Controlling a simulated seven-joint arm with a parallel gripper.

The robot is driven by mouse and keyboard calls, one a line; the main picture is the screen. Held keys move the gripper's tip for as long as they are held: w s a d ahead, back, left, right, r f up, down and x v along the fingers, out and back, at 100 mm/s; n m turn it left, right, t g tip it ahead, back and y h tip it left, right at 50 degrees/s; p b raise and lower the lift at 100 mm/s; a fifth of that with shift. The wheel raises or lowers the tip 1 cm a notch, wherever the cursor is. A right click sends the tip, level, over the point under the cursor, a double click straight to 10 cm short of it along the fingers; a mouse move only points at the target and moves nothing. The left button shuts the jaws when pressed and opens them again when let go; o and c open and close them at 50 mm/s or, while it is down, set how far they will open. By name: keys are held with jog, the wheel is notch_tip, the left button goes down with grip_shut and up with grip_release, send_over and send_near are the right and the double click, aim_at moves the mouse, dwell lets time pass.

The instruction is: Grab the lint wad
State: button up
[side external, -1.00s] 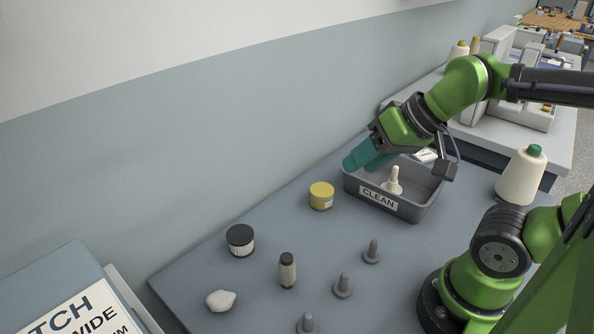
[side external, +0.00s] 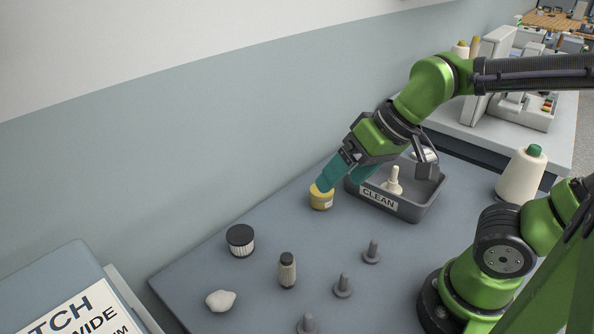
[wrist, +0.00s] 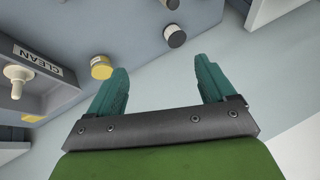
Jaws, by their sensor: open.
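The lint wad (side external: 220,300) is a small white lump on the near left of the grey table in the side view. I cannot make it out in the wrist view. My gripper (side external: 341,178) has teal fingers and is above the table, by the left end of the CLEAN tray. One finger overlaps the yellow tub (side external: 321,200) in the side view. The wrist view shows the fingers (wrist: 160,85) spread wide with nothing between them. The lint wad is well apart from my gripper, to its lower left in the side view.
A grey CLEAN tray (side external: 415,213) holds a cream bobbin (side external: 393,182). A black-topped jar (side external: 240,240), a dark-topped bobbin (side external: 287,270) and several grey pegs (side external: 343,286) stand on the table (side external: 200,272). A cream cone (side external: 522,175) stands at the right. A wall runs behind.

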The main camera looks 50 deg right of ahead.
jog(key=w+a+f+n+g, duration=0.25)
jog(key=w+a, duration=0.25)
jog(key=a, duration=0.4)
jog(key=m+g+h, duration=0.2)
jog(key=m+h, duration=0.1)
jog(key=m, duration=0.2)
send_over(221, 296)
jog(key=f, duration=1.4)
jog(key=shift+s+f, duration=0.15)
jog(key=shift+s, duration=0.2)
jog(key=shift+w+f, duration=0.15)
jog(key=shift+f, duration=1.25)
jog(key=shift+w+f, duration=0.15)
jog(key=shift+f, duration=1.2)
jog(key=shift+n, duration=0.25)
jog(key=c, duration=1.1)
